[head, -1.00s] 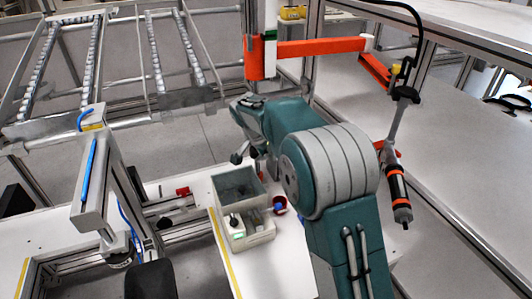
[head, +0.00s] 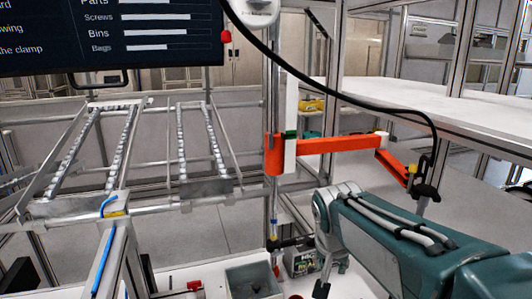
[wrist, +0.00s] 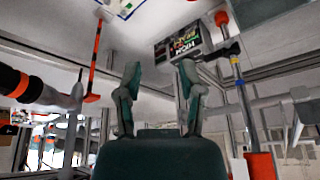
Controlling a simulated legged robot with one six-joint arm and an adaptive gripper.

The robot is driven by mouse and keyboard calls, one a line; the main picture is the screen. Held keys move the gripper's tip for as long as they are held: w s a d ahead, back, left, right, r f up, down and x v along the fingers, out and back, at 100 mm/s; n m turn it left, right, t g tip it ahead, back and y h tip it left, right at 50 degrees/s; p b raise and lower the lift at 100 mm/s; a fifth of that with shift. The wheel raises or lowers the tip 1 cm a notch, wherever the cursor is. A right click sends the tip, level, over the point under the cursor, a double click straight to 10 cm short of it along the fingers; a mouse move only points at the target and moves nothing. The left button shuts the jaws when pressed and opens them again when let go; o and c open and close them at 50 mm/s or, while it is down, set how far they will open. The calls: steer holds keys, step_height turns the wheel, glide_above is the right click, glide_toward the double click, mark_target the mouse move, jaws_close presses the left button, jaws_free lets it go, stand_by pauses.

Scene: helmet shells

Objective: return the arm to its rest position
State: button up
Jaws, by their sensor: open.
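My gripper (head: 298,268) hangs at the end of my teal arm in the right half of the head view. In the wrist view my gripper (wrist: 160,70) shows two teal fingers spread apart with nothing between them. I cannot tell the exact gap between the box and the fingers. No helmet shell is recognisable in either view.
A grey open bin (head: 252,280) sits on the white table below. An orange jointed support arm (head: 325,145) with a cable stands behind my arm. A roller rack (head: 100,150) is at the left. A screen (head: 110,35) hangs upper left. A white shelf (head: 400,90) is at the right.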

steer(key=s+d+f+n, duration=0.1)
steer(key=s+n, duration=0.1)
steer(key=s, duration=0.7)
steer(key=s+d+f+n+t+y, duration=0.1)
steer(key=s+n, duration=0.1)
steer(key=s, duration=0.7)
steer(key=shift+s+d+f, duration=0.15)
steer(key=shift+s+f, duration=0.15)
steer(key=shift+f, duration=0.05)
